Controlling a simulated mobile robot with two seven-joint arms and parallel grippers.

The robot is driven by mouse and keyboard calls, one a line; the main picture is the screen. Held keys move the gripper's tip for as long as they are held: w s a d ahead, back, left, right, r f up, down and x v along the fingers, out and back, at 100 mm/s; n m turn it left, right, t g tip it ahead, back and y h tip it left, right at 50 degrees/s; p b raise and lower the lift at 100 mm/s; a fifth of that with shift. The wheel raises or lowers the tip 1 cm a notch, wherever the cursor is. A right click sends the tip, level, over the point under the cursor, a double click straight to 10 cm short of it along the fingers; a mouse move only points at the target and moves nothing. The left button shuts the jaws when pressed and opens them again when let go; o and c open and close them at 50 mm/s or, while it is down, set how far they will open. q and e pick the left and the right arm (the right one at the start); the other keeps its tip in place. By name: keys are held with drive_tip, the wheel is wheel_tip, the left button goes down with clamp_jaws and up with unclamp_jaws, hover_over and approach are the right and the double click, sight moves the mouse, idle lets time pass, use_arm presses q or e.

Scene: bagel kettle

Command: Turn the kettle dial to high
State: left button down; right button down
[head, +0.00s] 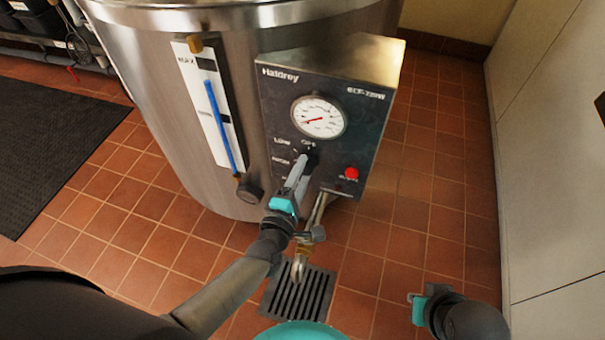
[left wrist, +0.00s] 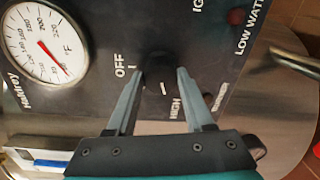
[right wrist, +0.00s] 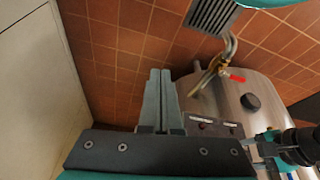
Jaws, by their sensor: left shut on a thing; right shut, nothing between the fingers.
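The kettle dial is a black knob (head: 310,153) on the dark control panel (head: 378,115), below the round gauge. In the left wrist view a short white mark (left wrist: 163,89) shows between the fingers, with OFF to the left and HIGH just below. The gripper hides part of the panel's labels. My right gripper (head: 412,299) is shut and empty, away from the kettle; its fingers show together (right wrist: 160,76).
The steel kettle (head: 165,110) stands on a tiled floor. A drain valve (head: 302,250) hangs below the panel, over a floor grate (head: 300,295). A red light (head: 351,173) and a sight gauge (head: 213,110) flank the dial. A pale wall (head: 545,150) rises on the right.

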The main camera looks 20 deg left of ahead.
use_arm(q)
drive_tip(key=shift+n+b, duration=0.3)
drive_tip(key=shift+n, duration=0.6)
use_arm(e)
drive_tip(key=shift+r, duration=0.9)
use_arm(q)
drive_tip(key=shift+c, duration=1.4)
unclamp_jaws()
drive_tip(key=shift+s, duration=0.2)
drive_tip(key=s+a+p, duration=0.1)
drive_tip(key=s+p, duration=0.2)
drive_tip(key=s, duration=1.1)
drive_tip(key=shift+s+r+p, duration=0.3)
drive_tip(key=shift+s+r, duration=0.1)
use_arm(e)
wheel_tip(320, 180, down, 8)
drive_tip(key=s+g, duration=0.1)
drive_tip(key=shift+s+r, duration=0.15)
drive_tip(key=shift+r, duration=0.05)
drive_tip(key=shift+d, duration=0.1)
